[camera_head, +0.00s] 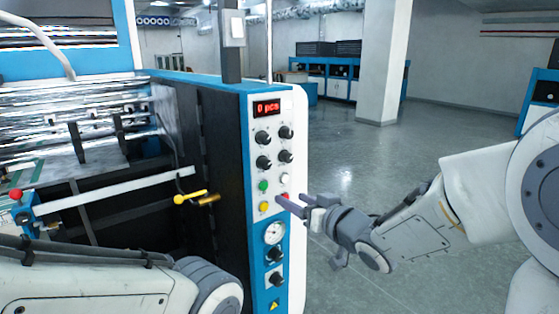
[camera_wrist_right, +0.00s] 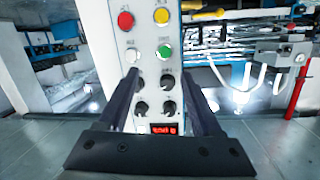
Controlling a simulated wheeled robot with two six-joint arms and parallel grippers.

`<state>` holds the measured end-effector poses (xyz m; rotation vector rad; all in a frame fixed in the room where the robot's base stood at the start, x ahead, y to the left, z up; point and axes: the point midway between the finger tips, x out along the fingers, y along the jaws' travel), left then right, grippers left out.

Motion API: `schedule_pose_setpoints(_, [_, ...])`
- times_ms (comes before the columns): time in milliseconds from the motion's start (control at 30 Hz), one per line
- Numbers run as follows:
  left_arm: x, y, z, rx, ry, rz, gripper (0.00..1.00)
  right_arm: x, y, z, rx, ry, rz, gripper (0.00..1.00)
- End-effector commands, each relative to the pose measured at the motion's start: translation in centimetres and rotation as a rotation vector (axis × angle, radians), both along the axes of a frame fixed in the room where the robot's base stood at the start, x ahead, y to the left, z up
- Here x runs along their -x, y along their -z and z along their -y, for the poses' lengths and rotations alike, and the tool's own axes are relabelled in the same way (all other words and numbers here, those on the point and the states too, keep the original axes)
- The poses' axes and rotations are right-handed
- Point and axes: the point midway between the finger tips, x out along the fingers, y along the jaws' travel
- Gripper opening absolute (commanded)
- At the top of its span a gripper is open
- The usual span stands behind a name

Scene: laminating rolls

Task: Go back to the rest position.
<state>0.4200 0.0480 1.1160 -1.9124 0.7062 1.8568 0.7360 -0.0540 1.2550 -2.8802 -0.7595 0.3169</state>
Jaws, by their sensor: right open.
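My right gripper (camera_head: 291,200) reaches in from the right, its fingertips close to the machine's control panel (camera_head: 257,155), beside the lower right button. Whether it touches is unclear. In the right wrist view its two fingers stand apart with nothing between them (camera_wrist_right: 158,90), and the panel shows upside down behind them. The panel carries a red button (camera_wrist_right: 126,20), a yellow button (camera_wrist_right: 161,15), a white button (camera_wrist_right: 131,56) and a green button (camera_wrist_right: 165,51). In the head view the red button is mostly hidden by the fingers. My left arm crosses the bottom left; its gripper is out of frame.
A red digital display (camera_head: 267,107) tops the panel, with several black knobs and a gauge (camera_head: 274,233). A yellow-handled lever (camera_head: 190,198) sticks out left of the panel. Grey floor (camera_head: 440,145) lies open to the right, around a white pillar (camera_head: 381,60).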

Motion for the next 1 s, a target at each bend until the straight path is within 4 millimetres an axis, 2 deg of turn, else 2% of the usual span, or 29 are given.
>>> schedule_pose_setpoints(33, [0.0, 0.0, 0.0, 0.0, 0.0, 0.0, 0.0, 0.9, 1.1, -0.7, 0.061, 0.02, -0.054, 0.66])
schedule_pose_setpoints(167, [0.0, 0.0, 0.0, 0.0, 0.0, 0.0, 0.0, 3.9, 4.9, -1.2, 0.229, 0.068, -0.234, 0.66])
schedule_pose_setpoints(267, [0.0, 0.0, 0.0, 0.0, 0.0, 0.0, 0.0, 7.7, 7.8, -1.5, 0.353, 0.067, -0.39, 0.66])
schedule_pose_setpoints(367, [0.0, 0.0, 0.0, 0.0, 0.0, 0.0, 0.0, 12.6, 10.3, -1.7, 0.475, 0.027, -0.556, 0.66])
schedule_pose_setpoints(500, [0.0, 0.0, 0.0, 0.0, 0.0, 0.0, 0.0, 20.5, 12.8, -1.7, 0.63, -0.082, -0.785, 0.66])
schedule_pose_setpoints(600, [0.0, 0.0, 0.0, 0.0, 0.0, 0.0, 0.0, 25.5, 13.6, -1.4, 0.715, -0.173, -0.917, 0.66])
schedule_pose_setpoints(700, [0.0, 0.0, 0.0, 0.0, 0.0, 0.0, 0.0, 29.1, 13.9, -1.0, 0.771, -0.246, -1.008, 0.66])
schedule_pose_setpoints(833, [0.0, 0.0, 0.0, 0.0, 0.0, 0.0, 0.0, 31.4, 13.9, -0.7, 0.805, -0.295, -1.065, 0.66])
schedule_pose_setpoints(1000, [0.0, 0.0, 0.0, 0.0, 0.0, 0.0, 0.0, 31.7, 13.9, -0.6, 0.811, -0.301, -1.076, 0.66])
